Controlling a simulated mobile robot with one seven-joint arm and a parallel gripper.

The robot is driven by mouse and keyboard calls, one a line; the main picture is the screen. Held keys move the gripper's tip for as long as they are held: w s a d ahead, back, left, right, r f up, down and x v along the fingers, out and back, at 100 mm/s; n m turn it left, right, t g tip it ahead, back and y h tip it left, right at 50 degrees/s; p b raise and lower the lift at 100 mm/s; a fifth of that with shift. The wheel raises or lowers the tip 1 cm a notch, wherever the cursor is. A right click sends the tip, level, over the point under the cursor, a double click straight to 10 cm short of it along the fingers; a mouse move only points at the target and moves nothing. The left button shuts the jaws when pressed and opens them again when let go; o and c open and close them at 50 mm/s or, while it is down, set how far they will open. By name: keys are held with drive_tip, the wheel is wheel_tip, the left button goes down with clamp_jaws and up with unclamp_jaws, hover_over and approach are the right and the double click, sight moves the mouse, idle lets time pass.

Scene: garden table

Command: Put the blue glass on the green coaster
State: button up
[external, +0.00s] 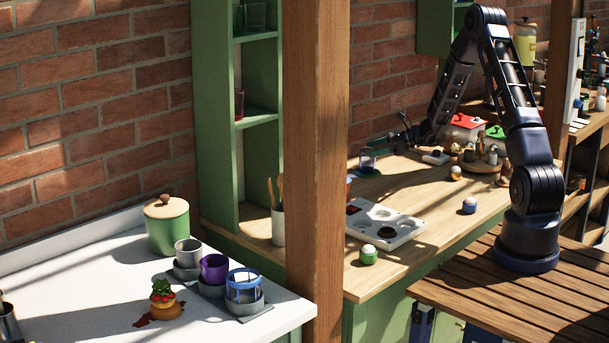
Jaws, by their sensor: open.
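A small clear glass with a bluish-purple tint (367,159) stands upright near the back left of the wooden table. A dark green, flat round piece (376,172), which looks like the coaster, shows at its foot. The glass appears to stand on it, but the exact fit is too small to tell. My gripper (400,138) is open at the back of the table, up and to the right of the glass. It looks apart from the glass, with nothing seen between its fingers.
A white tray with round wells (408,231) lies mid-table. A wooden post (316,160) hides part of the table's left side. Red (466,121) and green boxes stand behind.

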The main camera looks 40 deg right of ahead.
drive_tip(key=v, duration=0.7)
drive_tip(key=s+a+r+n+g+h, duration=0.2)
drive_tip(key=s+a+r+n+g, duration=0.6)
drive_tip(key=s+a+r+n, duration=0.9)
drive_tip(key=s+a+r+n+h, duration=0.1)
drive_tip(key=s+r+n+h, duration=0.1)
drive_tip(key=s, duration=0.6)
drive_tip(key=s+a+r+n+t+h, duration=0.1)
drive_tip(key=s+a+r+n+h, duration=0.1)
drive_tip(key=s, duration=0.6)
drive_tip(key=s+a+r+n+t+h, duration=0.1)
drive_tip(key=s+r+n+h, duration=0.3)
drive_tip(key=s, duration=0.4)
drive_tip(key=shift+a+r+n, duration=0.3)
drive_tip(key=shift+r+n, duration=0.15)
drive_tip(key=shift+n, duration=0.75)
